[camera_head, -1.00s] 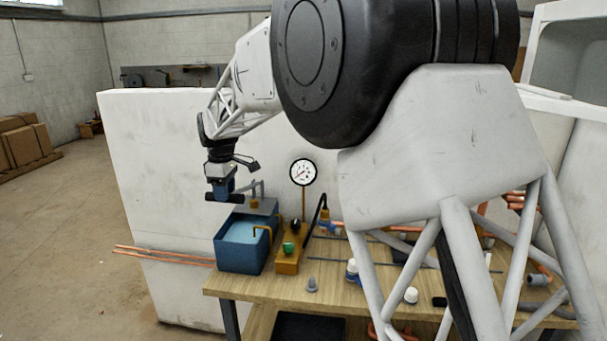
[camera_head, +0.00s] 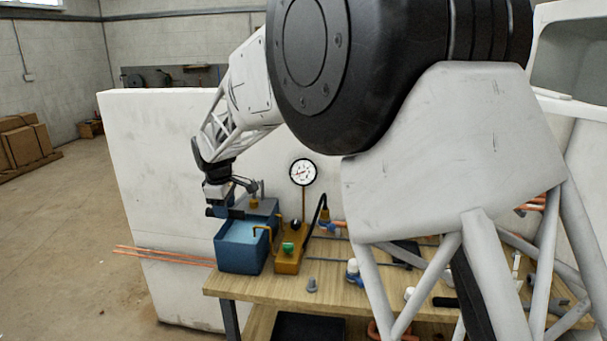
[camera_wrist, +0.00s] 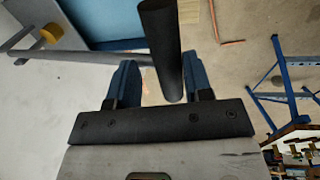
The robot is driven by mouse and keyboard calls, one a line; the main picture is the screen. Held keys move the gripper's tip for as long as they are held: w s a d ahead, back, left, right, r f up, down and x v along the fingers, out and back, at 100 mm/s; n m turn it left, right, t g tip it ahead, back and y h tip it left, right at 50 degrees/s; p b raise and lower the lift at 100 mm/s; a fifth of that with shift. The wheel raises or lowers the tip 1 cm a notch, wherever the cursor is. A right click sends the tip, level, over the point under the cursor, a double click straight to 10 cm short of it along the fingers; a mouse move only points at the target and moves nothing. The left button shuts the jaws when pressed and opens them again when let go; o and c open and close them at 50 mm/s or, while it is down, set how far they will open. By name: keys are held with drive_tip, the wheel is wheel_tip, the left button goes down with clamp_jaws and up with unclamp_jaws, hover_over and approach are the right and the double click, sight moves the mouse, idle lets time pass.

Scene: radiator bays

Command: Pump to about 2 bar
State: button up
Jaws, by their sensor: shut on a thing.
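The test pump has a blue water tank (camera_head: 240,258) with a brown block (camera_head: 289,262) beside it, on the left end of the wooden bench. A round white dial gauge (camera_head: 303,172) stands on a thin post above the block; its needle is too small to read surely. My gripper (camera_head: 217,208) is low over the tank's left side. In the wrist view, my gripper (camera_wrist: 160,85) has its blue fingers on either side of the black pump handle grip (camera_wrist: 162,45), shut on it. A grey lever rod (camera_wrist: 85,55) runs left from the grip.
A green knob (camera_head: 288,247) sits on the block, and a black hose (camera_head: 314,215) rises beside it. Small fittings and a white-capped bottle (camera_head: 353,270) lie on the bench (camera_head: 265,287). A white panel (camera_head: 160,200) stands behind. Copper pipes (camera_head: 165,256) stick out left.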

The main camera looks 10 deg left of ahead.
drive_tip(key=shift+s+f+t, duration=0.1)
drive_tip(key=shift+f+t, duration=0.2)
drive_tip(key=shift+f, duration=0.6)
drive_tip(key=shift+c, duration=0.2)
drive_tip(key=shift+s+f, duration=0.1)
drive_tip(key=shift+f, duration=0.05)
drive_tip(key=shift+o, duration=0.2)
drive_tip(key=shift+s+f+t, duration=0.1)
drive_tip(key=shift+f+t, duration=0.7)
drive_tip(key=shift+f, duration=1.05)
drive_tip(key=shift+g, duration=0.9)
drive_tip(key=shift+w+r, duration=0.2)
drive_tip(key=shift+r, duration=1.15)
drive_tip(key=shift+w+r, duration=0.15)
drive_tip(key=shift+r, duration=1.15)
